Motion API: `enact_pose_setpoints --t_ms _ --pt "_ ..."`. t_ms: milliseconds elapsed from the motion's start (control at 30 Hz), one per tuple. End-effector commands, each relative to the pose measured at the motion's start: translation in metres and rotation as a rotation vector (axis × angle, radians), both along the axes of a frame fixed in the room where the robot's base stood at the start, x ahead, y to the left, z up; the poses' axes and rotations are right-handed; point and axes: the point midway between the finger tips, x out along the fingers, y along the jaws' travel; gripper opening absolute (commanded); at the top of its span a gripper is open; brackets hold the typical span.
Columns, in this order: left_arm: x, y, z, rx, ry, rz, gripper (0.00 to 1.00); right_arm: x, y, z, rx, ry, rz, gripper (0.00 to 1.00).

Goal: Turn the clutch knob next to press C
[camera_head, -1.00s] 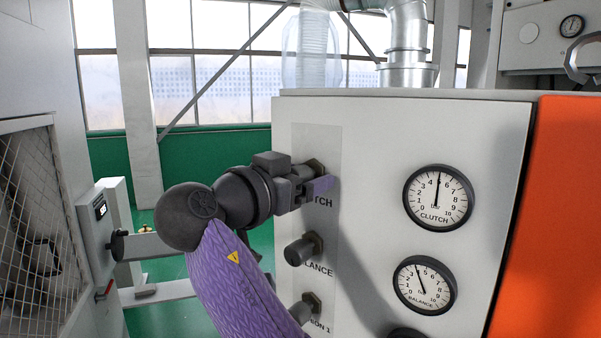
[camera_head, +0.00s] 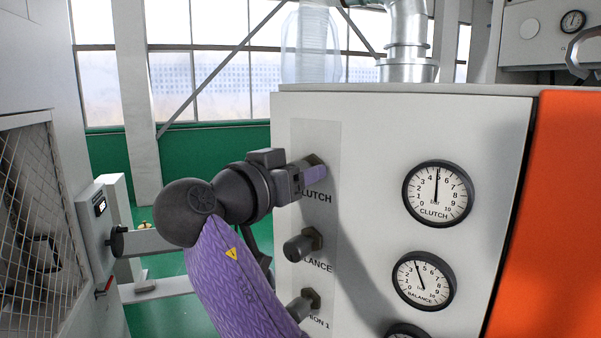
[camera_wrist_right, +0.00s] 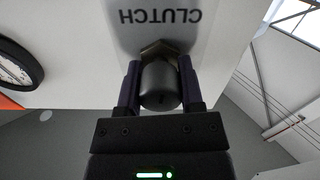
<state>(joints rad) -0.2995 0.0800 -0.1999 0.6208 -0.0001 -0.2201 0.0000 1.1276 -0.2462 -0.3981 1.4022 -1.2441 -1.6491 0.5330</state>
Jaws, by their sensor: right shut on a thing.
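The clutch knob (camera_wrist_right: 161,88) is a dark cylinder on a brass-coloured hex base, beside the CLUTCH label, in the right wrist view. My right gripper (camera_wrist_right: 161,90) is shut on it, with one purple-dark finger on each side. In the head view my right gripper (camera_head: 312,174) is at the upper left of the white panel (camera_head: 370,130), and it hides most of the knob. The clutch gauge (camera_head: 437,194) on the panel has its needle pointing nearly straight up, close to 5. My left gripper is not in view.
The balance knob (camera_head: 300,247) and a further knob (camera_head: 303,305) stick out just below the clutch knob. The balance gauge (camera_head: 423,281) is under the clutch gauge. An orange panel (camera_head: 550,220) is at the right, and a mesh-fronted cabinet (camera_head: 35,220) at the left.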

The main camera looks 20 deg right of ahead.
Motion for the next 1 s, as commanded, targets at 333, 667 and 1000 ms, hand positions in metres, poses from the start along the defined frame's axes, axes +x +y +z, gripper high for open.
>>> enact_pose_setpoints --t_ms 333,667,1000 --pt "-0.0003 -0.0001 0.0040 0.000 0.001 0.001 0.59 -0.0001 0.0004 0.0016 -0.155 0.218 0.002 0.00" --pt "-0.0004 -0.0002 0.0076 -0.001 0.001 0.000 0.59 -0.0002 0.0005 0.0017 -0.252 0.355 0.002 0.00" --pt "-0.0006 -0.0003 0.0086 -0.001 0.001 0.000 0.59 -0.0003 0.0004 0.0015 -0.283 0.398 0.001 0.00"
